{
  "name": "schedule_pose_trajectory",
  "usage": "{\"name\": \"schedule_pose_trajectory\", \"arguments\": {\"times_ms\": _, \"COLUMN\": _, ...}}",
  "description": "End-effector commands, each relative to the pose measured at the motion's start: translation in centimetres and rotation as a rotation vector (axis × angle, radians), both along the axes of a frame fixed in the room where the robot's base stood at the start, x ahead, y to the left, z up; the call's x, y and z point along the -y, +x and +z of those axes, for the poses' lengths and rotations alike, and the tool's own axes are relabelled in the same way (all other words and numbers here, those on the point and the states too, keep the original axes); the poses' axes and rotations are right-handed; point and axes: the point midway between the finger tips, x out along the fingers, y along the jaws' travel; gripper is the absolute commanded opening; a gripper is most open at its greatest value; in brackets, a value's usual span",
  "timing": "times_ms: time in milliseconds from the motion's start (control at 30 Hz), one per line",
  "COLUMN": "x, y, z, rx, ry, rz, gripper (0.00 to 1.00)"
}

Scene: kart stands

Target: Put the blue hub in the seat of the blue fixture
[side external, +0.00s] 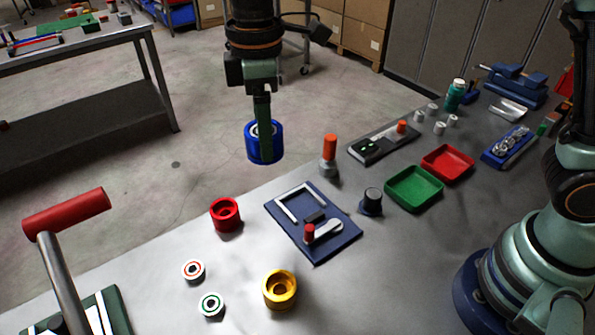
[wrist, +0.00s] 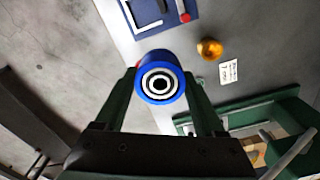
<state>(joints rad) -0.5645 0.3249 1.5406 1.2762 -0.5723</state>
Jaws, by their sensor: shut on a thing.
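The blue hub (side external: 252,144) is a short cylinder with a pale ring inside its bore. My gripper (side external: 265,152) is shut on it and holds it in the air, beyond the bench's far edge in the side view. In the wrist view the hub (wrist: 159,59) sits between both fingers (wrist: 161,88), its ringed end facing the camera. The blue fixture (side external: 337,237) is a dark blue plate on the bench, with a white angled bracket, a small dark block and a red-knobbed lever. Part of it (wrist: 186,24) shows at the top of the wrist view. I cannot make out the seat clearly.
A red hub (side external: 225,215), a yellow hub (side external: 279,289) and two small ringed parts (side external: 193,270) stand near the fixture. An orange-topped post (side external: 329,155) and a dark knob (side external: 371,201) flank it. Green (side external: 414,188) and red (side external: 447,163) trays lie right.

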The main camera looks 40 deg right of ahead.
Motion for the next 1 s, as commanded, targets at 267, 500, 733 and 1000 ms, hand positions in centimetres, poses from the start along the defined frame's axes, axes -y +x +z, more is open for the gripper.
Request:
{"name": "schedule_pose_trajectory", "arguments": {"times_ms": 267, "x": 7.0, "y": 1.2, "z": 0.7, "rx": 0.003, "ry": 0.002, "rz": -0.169, "gripper": 0.00}}
{"name": "schedule_pose_trajectory", "arguments": {"times_ms": 500, "x": 8.2, "y": 1.2, "z": -1.5, "rx": -0.002, "ry": -0.001, "rz": -0.198, "gripper": 0.00}}
{"name": "schedule_pose_trajectory", "arguments": {"times_ms": 733, "x": 8.2, "y": 1.1, "z": -7.0, "rx": -0.004, "ry": -0.002, "rz": -0.196, "gripper": 0.00}}
{"name": "schedule_pose_trajectory", "arguments": {"times_ms": 1000, "x": 8.1, "y": 1.2, "z": -13.1, "rx": -0.003, "ry": -0.002, "rz": -0.196, "gripper": 0.00}}
